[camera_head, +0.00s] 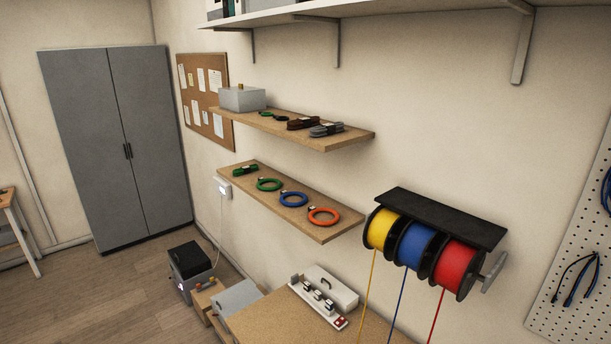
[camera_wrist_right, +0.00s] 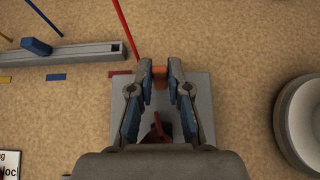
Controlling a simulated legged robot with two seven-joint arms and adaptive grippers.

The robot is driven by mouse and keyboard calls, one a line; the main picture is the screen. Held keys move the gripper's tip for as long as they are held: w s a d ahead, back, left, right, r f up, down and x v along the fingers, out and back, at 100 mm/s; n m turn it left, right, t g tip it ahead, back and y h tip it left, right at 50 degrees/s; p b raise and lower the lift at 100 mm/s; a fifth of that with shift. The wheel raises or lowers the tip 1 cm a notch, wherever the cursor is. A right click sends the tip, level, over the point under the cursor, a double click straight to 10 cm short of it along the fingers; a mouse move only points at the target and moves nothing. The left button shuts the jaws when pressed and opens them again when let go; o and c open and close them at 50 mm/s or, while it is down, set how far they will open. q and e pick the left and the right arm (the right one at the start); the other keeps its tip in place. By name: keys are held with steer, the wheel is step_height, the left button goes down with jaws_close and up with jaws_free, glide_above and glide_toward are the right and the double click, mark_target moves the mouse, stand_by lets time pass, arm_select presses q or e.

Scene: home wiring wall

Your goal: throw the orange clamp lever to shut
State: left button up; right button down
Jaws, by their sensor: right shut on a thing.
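In the right wrist view the orange clamp lever (camera_wrist_right: 159,71) shows as a small orange block between my right gripper's fingertips (camera_wrist_right: 160,80). The right gripper is shut on it, above a grey plate (camera_wrist_right: 203,100). A red part (camera_wrist_right: 157,128) shows between the fingers, nearer the palm; the fingers and palm hide the rest of the clamp. I cannot tell the lever's angle. Neither gripper shows in the head view, and my left gripper is in no view.
A grey rail (camera_wrist_right: 85,55) with a blue block (camera_wrist_right: 36,47) lies left of the plate. A red wire (camera_wrist_right: 125,28) runs down towards the plate. A round grey object (camera_wrist_right: 300,120) stands at right. The head view shows wire spools (camera_head: 417,245) above the bench (camera_head: 270,322).

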steer(key=shift+s+a+f, duration=0.1)
steer(key=shift+a+f, duration=0.05)
steer(key=shift+a, duration=0.1)
steer(key=shift+s+a, duration=0.15)
steer(key=shift+s+f, duration=0.1)
steer(key=shift+f, duration=0.1)
steer(key=shift+s+a+f, duration=0.1)
steer(key=shift+s+a, duration=0.1)
steer(key=shift+a, duration=0.1)
